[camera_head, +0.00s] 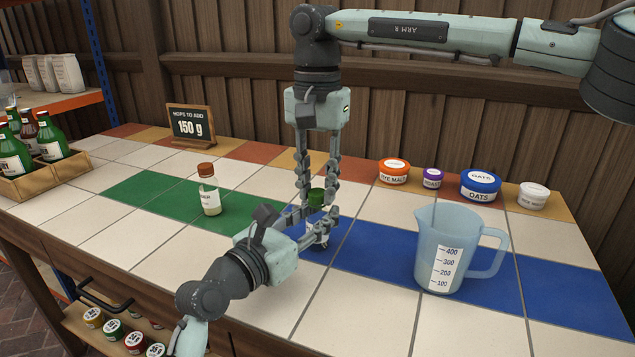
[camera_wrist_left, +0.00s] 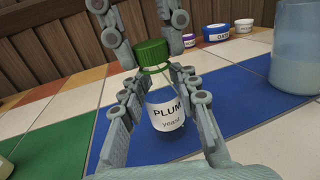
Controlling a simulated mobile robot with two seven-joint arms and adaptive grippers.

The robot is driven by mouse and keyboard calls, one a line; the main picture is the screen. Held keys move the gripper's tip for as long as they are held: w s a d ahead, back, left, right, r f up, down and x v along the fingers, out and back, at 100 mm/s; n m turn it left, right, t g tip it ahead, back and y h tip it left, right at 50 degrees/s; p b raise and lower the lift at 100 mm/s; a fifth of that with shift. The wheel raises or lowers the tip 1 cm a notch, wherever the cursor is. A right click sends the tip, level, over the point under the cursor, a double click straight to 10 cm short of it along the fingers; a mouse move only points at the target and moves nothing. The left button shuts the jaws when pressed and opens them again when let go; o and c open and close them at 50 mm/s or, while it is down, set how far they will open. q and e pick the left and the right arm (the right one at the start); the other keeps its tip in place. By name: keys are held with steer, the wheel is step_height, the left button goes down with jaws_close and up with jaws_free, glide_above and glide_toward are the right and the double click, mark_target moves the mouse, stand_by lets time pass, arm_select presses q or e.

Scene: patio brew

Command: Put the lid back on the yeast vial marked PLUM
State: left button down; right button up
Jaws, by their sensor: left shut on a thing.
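The vial marked PLUM yeast (camera_wrist_left: 166,112) stands upright over the blue tiles, its label facing the left wrist camera. My left gripper (camera_head: 318,232) is shut on it, with a finger on each side of its body. The green lid (camera_wrist_left: 151,53) is at the vial's mouth, slightly tilted in the left wrist view; I cannot tell whether it is fully seated. The lid also shows in the head view (camera_head: 316,197). My right gripper (camera_head: 318,190) points down from above, its fingers apart on either side of the lid. The left fingers hide most of the vial in the head view.
A brown-capped vial (camera_head: 209,190) stands to the left on green tiles. A measuring jug (camera_head: 436,248) stands to the right. Several tubs, including the blue OATS tub (camera_head: 480,186), line the back right. A hops sign (camera_head: 191,122) stands at the back; a bottle crate (camera_head: 40,178) is far left.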

jaws_close()
steer(key=m, duration=0.6)
steer(key=shift+m, duration=0.4)
steer(key=m, duration=2.2)
steer(key=shift+m, duration=0.3)
steer(key=m, duration=0.4)
steer(key=shift+f+m, duration=0.1)
steer(key=shift+m, duration=0.3)
steer(key=o, duration=0.8)
jaws_free()
steer(key=shift+o, duration=0.2)
